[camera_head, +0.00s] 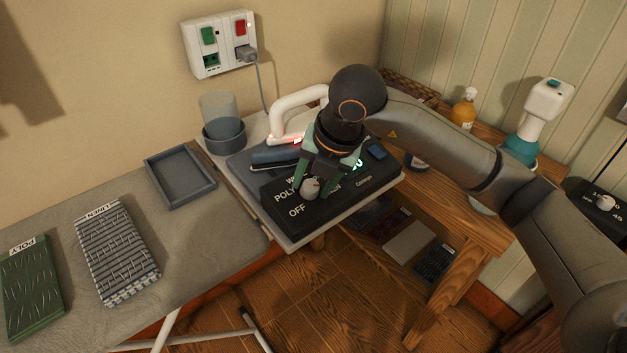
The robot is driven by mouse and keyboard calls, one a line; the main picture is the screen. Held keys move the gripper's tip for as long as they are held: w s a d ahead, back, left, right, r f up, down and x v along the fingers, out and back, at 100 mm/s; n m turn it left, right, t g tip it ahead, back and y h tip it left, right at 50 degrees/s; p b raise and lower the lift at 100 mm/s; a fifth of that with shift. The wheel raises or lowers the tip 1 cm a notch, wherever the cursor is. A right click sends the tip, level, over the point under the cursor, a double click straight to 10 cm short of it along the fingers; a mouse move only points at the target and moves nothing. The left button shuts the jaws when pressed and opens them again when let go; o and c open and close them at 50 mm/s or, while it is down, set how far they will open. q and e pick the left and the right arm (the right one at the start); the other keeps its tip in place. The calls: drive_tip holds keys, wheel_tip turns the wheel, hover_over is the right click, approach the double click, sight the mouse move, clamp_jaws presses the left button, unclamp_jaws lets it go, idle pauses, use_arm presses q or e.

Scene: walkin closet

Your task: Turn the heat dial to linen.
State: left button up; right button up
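The heat dial is a small grey knob (310,188) on the black control panel (342,205) of the ironing station. Around it I read OFF, POLY, part of a W word, and a word ending in EN, partly covered. My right gripper (315,191) points down over the panel with its green fingers spread on either side of the knob. A gap seems to show at the right finger; contact on the left side is unclear. The knob's pointer cannot be made out. My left gripper is not in view.
A white iron handle (298,101) stands close behind my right gripper. A grey cup (223,134) and an empty tray (180,177) are to the left. Folded cloths tagged LINEN (117,255) and POLY (32,285) lie on the board. A spray bottle (535,120) stands at right.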

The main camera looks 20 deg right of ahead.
drive_tip(key=shift+o, duration=1.2)
drive_tip(key=v, duration=1.2)
drive_tip(key=shift+r+p, duration=0.25)
drive_tip(key=shift+p, duration=0.15)
drive_tip(key=shift+s+d+f, duration=0.1)
drive_tip(key=shift+s, duration=0.1)
